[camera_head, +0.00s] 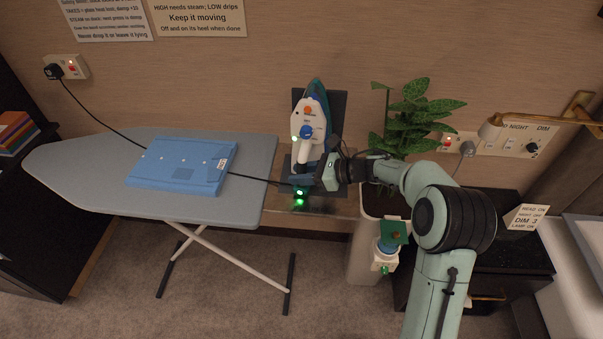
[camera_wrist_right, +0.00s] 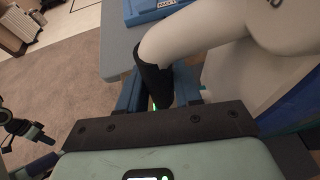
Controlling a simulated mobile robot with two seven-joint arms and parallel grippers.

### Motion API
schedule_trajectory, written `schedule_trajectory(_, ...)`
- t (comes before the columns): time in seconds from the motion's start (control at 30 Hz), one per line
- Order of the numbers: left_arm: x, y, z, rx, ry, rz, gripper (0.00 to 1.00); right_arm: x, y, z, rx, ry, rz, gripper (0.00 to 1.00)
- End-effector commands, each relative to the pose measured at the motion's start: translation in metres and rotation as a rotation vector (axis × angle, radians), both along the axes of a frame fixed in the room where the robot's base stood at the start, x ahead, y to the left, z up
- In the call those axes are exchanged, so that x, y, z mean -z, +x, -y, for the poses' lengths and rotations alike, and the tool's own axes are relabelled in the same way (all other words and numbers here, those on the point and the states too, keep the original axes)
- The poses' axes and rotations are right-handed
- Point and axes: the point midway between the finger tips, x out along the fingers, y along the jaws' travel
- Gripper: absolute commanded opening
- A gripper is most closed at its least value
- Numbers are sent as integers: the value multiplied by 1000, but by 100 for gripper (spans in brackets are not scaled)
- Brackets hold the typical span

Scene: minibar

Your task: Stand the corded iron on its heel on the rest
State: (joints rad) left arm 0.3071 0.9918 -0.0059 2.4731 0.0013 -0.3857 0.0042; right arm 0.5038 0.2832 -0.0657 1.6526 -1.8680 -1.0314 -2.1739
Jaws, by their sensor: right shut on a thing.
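The iron (camera_head: 313,117) is white with a blue dial and a blue-green edge. It stands upright, tip up, in front of the dark rest plate (camera_head: 338,103). My right gripper (camera_head: 312,172) is shut on the iron's handle low near its heel. In the right wrist view the pale handle with its black cuff (camera_wrist_right: 155,84) sits between my blue fingers. The gripper hides the heel, so I cannot tell whether it touches the rest's base. A dark and teal part of mine, perhaps the left gripper (camera_wrist_right: 25,130), shows at the left edge, unclear.
A folded blue cloth (camera_head: 182,166) lies on the grey ironing board (camera_head: 70,172). A black cord (camera_head: 105,125) runs from the wall plug across the board towards the iron. A leafy plant (camera_head: 410,120) stands close right of the rest. A white-and-blue object (camera_head: 384,262) is below my right arm.

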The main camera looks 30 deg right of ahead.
Motion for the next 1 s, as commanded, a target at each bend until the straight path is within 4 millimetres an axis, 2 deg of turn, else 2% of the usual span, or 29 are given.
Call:
schedule_trajectory(0.2, 0, 0, 0, 0, 0, 0, 0, -4, 1, 0, -2, -3, 10, 0)
schedule_trajectory(1.0, 9, -3, 0, 0, 0, -3, 0, 3, 1, 0, -2, -3, 10, 0)
